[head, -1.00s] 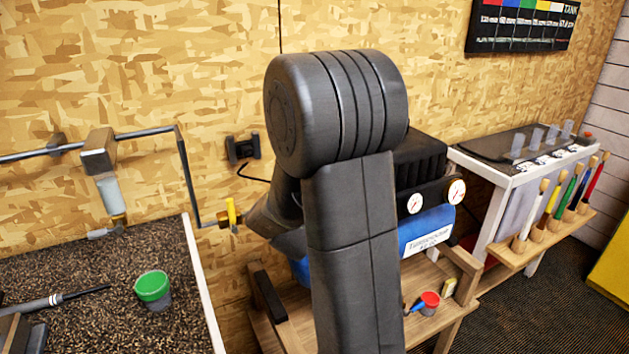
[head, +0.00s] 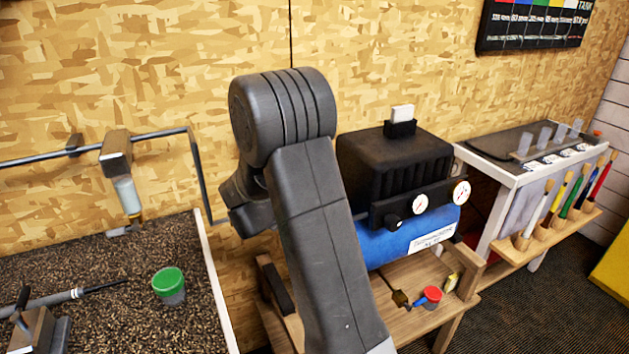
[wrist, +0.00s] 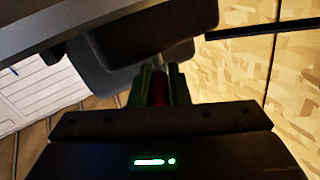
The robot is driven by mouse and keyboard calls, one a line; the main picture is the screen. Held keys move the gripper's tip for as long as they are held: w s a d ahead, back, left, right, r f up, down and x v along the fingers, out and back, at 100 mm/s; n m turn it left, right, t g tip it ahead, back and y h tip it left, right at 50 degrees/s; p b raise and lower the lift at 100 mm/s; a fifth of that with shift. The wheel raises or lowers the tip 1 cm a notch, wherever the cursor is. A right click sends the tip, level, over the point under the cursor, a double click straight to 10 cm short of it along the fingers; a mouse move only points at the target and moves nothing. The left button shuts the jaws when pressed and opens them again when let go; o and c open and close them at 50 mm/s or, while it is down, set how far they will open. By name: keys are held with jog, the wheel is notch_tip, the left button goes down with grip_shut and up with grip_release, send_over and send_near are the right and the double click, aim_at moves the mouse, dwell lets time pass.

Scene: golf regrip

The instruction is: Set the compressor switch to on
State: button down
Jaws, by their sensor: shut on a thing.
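The compressor (head: 385,245) stands right of my arm in the head view, with a blue tank, a black ribbed motor housing (head: 395,165) and two white gauges. A white tab (head: 402,112) sits in a black holder on top of the housing; I cannot tell whether it is the switch. My gripper is hidden behind my arm in the head view. In the wrist view my gripper (wrist: 158,80) has its green-edged fingers closed on a dark red piece (wrist: 158,90). A dark body fills the top of that view, just beyond the fingers. The red piece's other end is hidden.
A wooden stand (head: 450,290) carries the compressor, with a red cup (head: 432,297) and small tools on its front. A gritty bench (head: 110,260) with a green-topped cup (head: 169,284) is at left. A white-edged table (head: 510,175) with brushes is at right. The wood-chip wall is behind.

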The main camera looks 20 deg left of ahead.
jog(key=shift+r, duration=0.1)
jog(key=c, duration=1.4)
grip_release()
jog(key=shift+w, duration=0.1)
jog(key=shift+s+a, duration=0.2)
jog(key=shift+s, duration=0.25)
jog(key=b+v, duration=0.1)
jog(key=v, duration=0.5)
jog(key=shift+s, duration=0.3)
